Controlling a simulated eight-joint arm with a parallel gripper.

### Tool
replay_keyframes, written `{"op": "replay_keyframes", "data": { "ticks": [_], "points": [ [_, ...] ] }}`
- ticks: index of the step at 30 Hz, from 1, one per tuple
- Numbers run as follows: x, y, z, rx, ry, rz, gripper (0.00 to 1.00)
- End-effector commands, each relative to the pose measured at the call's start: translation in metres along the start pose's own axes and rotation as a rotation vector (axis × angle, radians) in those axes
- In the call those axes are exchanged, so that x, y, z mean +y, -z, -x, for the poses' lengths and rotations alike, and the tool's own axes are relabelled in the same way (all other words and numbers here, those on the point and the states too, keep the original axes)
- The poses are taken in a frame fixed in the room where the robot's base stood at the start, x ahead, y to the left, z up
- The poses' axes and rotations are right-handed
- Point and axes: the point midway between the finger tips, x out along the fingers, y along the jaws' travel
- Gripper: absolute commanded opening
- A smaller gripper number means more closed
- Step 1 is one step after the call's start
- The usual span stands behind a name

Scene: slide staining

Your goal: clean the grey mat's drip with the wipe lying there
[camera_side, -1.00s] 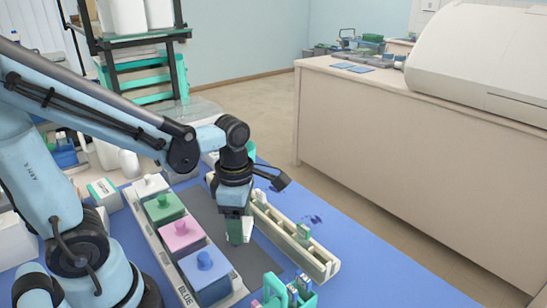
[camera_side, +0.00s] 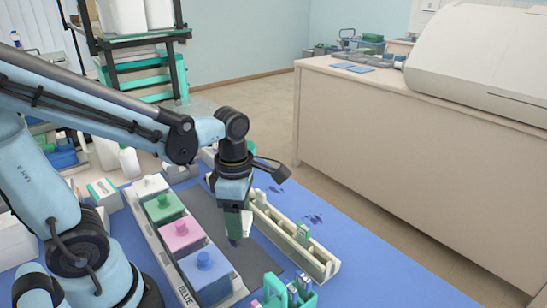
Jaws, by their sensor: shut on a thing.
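My gripper (camera_side: 234,208) points down over the grey mat (camera_side: 268,252), between the row of lidded jars and the cream rack. It is shut on a narrow thing, green above and dark purple at its lower end (camera_side: 235,242), which looks like a slide. I cannot tell whether its lower end touches the mat. A small pale patch (camera_side: 247,223) shows just right of the gripper; it may be the wipe, but it is partly hidden and too small to tell. I cannot make out a drip on the grey mat.
Left of the gripper are green (camera_side: 163,207), pink (camera_side: 181,234) and blue (camera_side: 205,274) lidded jars. The cream rack (camera_side: 320,262) on the right holds a green-ended slide (camera_side: 303,235). Dark marks (camera_side: 312,219) lie on the blue surface (camera_side: 385,265). A teal holder (camera_side: 275,289) stands in front.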

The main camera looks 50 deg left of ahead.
Motion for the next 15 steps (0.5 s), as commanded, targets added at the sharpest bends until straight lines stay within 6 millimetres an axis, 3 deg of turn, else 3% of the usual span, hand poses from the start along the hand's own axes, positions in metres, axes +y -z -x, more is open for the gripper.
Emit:
{"op": "replay_keyframes", "data": {
  "ticks": [15],
  "points": [
    [0.000,0.000,-0.041,0.000,0.000,0.000,0.33]
  ]
}}
